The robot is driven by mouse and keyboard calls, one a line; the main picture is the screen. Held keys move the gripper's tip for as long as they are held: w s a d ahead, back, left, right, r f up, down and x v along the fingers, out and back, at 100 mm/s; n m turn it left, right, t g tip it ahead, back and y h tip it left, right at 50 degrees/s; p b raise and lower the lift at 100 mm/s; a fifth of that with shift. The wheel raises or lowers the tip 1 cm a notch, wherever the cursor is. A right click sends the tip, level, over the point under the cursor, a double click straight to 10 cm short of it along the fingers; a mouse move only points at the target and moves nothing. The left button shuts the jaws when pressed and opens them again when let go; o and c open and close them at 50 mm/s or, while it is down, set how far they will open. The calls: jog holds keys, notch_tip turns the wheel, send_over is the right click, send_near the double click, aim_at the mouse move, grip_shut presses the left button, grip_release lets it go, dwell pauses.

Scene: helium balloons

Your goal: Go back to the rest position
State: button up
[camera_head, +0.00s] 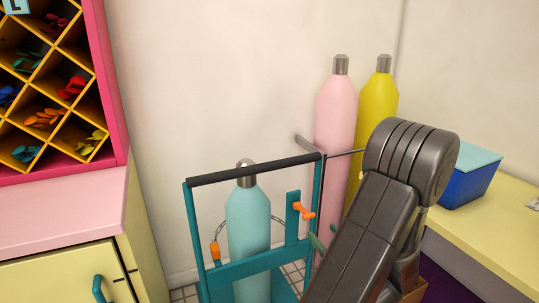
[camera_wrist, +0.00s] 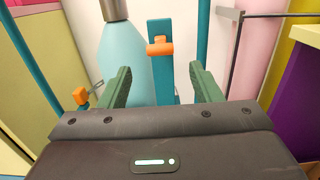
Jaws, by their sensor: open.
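My gripper (camera_wrist: 160,88) is open and empty in the wrist view, its two green fingers spread apart. Beyond it stand a light teal gas cylinder (camera_wrist: 120,55) and the teal post of a cart with an orange clip (camera_wrist: 159,46). In the head view, my dark arm covers the lower right middle and hides most of the gripper; a bit of green finger shows at its left edge. The teal cylinder (camera_head: 248,225) stands upright in the teal cart (camera_head: 192,230) with a black handle bar. A chain hangs beside the cylinder, with an orange end piece (camera_head: 215,252) at left.
A pink cylinder (camera_head: 335,110) and a yellow cylinder (camera_head: 382,95) stand against the wall behind. A blue bin (camera_head: 465,188) with a light teal top sits on the yellow counter (camera_head: 500,225) at right. A pink-topped cabinet (camera_head: 60,220) and a cubby shelf (camera_head: 118,90) stand at left.

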aim_at(310, 218)
jog(key=x, duration=0.6)
jog(key=shift+w+p, duration=0.2)
jog(key=shift+p, duration=0.15)
jog(key=shift+s+r, duration=0.1)
jog(key=shift+s, duration=0.05)
jog(key=v, duration=0.7)
jog(key=x, duration=0.7)
jog(key=shift+a, duration=0.1)
jog(key=w+r+p, duration=0.2)
jog(key=r+p, duration=0.1)
jog(key=w+a+r+p, duration=0.1)
jog(key=r+p, duration=0.1)
jog(key=shift+w+r, duration=0.1)
jog(key=shift+w, duration=0.05)
jog(key=shift+w+a+r, duration=0.1)
jog(key=shift+w+a, duration=0.1)
jog(key=shift+w, duration=0.3)
